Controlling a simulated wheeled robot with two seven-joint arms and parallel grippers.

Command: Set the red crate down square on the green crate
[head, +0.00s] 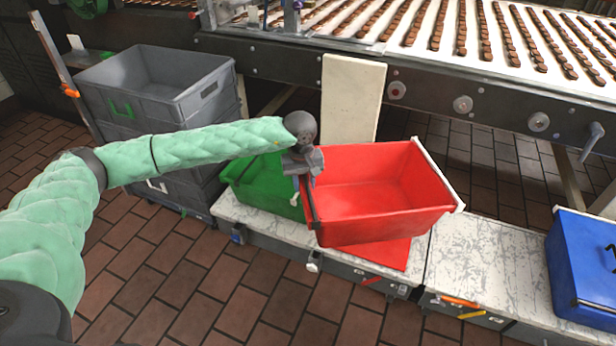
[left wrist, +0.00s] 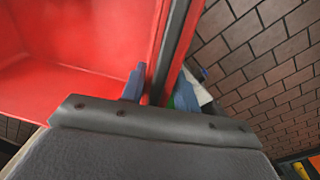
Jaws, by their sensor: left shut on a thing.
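The red crate (head: 375,185) is empty and hangs in the air at the middle of the head view, a little tilted. My left gripper (head: 306,188) is shut on its left wall. In the left wrist view the two blue-grey fingers pinch the wall of the red crate (left wrist: 85,30), one finger on each side. The green crate (head: 262,182) stands on the pale worn bench to the left of the red crate, partly hidden by my left arm and gripper. My right gripper is not in view.
A flat red patch (head: 388,253) lies on the bench (head: 480,255) below the red crate. A blue crate (head: 585,265) stands at the right. Stacked grey crates (head: 150,85) stand at the left. A conveyor (head: 430,75) with chocolate bars and a pale board (head: 350,100) are behind.

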